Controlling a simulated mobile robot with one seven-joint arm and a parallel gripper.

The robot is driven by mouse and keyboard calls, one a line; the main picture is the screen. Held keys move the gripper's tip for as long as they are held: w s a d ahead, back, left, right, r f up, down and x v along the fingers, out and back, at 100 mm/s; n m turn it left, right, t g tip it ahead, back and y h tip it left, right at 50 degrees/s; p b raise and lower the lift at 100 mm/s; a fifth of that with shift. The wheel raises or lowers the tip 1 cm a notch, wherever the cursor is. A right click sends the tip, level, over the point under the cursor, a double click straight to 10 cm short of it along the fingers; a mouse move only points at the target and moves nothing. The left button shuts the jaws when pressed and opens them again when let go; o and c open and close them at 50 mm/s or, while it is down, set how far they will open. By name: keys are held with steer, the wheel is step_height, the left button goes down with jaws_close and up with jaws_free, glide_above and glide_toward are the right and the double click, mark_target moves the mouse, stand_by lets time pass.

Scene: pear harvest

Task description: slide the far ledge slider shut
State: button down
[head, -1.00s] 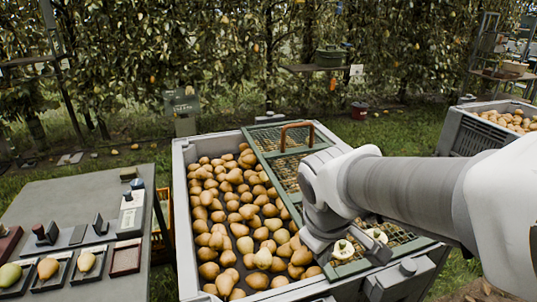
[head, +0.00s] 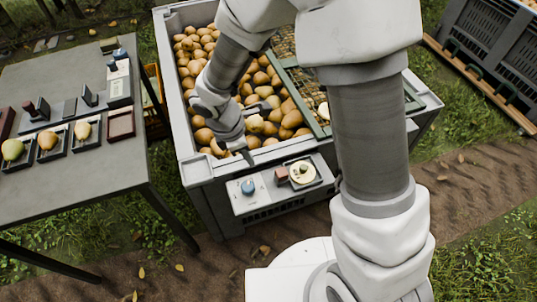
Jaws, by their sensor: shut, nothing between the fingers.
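My gripper (head: 248,157) points down at the near rim of the big grey pear bin (head: 203,171). It is shut and empty, just above and behind the ledge (head: 266,202). This grey ledge on the bin's near side carries a blue round knob (head: 248,187), a small reddish-brown block (head: 281,175) and a dark square holder (head: 316,181) with a cream round piece (head: 302,171). I cannot tell which part is the far ledge slider, or whether it is open. My arm hides part of the bin's right side.
Pears (head: 190,43) fill the bin's left side; a green-framed mesh lid (head: 300,95) covers part of the right. A grey table (head: 60,95) with pears in trays stands left. Another crate (head: 495,45) is at the upper right. Grass and a dirt strip lie in front.

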steer(key=shift+s+a+f+n, duration=0.15)
steer(key=shift+a+f+n, duration=0.2)
steer(key=shift+f, duration=0.3)
steer(key=b, duration=0.5)
glide_toward(270, 185)
steer(key=shift+s+a+f, duration=0.15)
steer(key=shift+a+f, duration=0.3)
steer(key=shift+f, duration=0.05)
steer(key=shift+s+a+f, duration=0.15)
steer(key=shift+a+f, duration=0.35)
steer(key=d, duration=0.1)
steer(key=w+d, duration=0.1)
steer(key=d, duration=0.1)
steer(key=shift+f, duration=0.15)
steer(key=shift+w+d, duration=0.15)
steer(key=shift+d, duration=0.35)
